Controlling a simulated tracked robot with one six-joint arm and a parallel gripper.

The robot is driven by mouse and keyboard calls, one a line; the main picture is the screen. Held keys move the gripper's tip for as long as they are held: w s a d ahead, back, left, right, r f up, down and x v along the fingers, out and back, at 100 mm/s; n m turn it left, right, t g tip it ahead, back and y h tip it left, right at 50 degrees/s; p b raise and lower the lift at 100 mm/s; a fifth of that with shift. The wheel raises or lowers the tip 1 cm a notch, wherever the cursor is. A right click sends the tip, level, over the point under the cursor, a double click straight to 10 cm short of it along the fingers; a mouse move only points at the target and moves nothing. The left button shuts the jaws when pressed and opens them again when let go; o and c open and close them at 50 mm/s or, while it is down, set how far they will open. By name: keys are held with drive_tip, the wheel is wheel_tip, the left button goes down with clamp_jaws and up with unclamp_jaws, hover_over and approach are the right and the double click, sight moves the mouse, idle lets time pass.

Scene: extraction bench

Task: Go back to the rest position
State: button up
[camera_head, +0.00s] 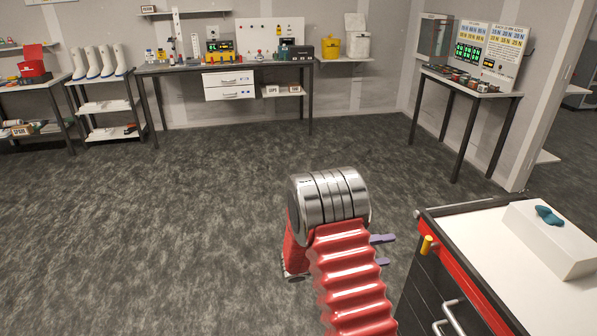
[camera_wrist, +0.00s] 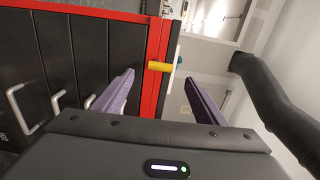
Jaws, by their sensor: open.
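My gripper (camera_head: 390,250) shows in the head view as two purple fingers jutting right from behind my arm's metal joint. The rest of it is hidden behind the arm. In the wrist view its two purple fingers (camera_wrist: 160,82) are spread apart with nothing held between them. The gripper is beside the left side of a dark cabinet (camera_head: 413,287) with a red edge and a white top. A yellow knob (camera_head: 427,245) on that cabinet also shows beyond the fingers in the wrist view (camera_wrist: 159,66).
A white box (camera_head: 552,246) with a teal object (camera_head: 549,215) on it stands on the cabinet. A workbench (camera_head: 180,68) with instruments, a boot rack (camera_head: 105,106) and a right-hand table (camera_head: 470,90) line the walls. The dark carpet (camera_head: 150,220) between is clear.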

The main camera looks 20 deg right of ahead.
drive_tip(key=s+a+f+m+g+y, duration=0.35)
drive_tip(key=s+f+m, duration=0.35)
drive_tip(key=m, duration=0.4)
drive_tip(key=s+a+r+m+y, duration=0.4)
drive_tip(key=s+a+m+y, duration=0.25)
drive_tip(key=m, duration=0.35)
drive_tip(key=s+a+r+m+t+y, duration=0.4)
drive_tip(key=a+r+m, duration=0.3)
drive_tip(key=r, duration=0.3)
drive_tip(key=s+a+r+m+t+y, duration=0.3)
drive_tip(key=a+r+m+t, duration=0.4)
drive_tip(key=a+r, duration=0.3)
drive_tip(key=shift+s+r+y, duration=0.35)
drive_tip(key=shift+r+y, duration=0.15)
drive_tip(key=shift+r, duration=0.2)
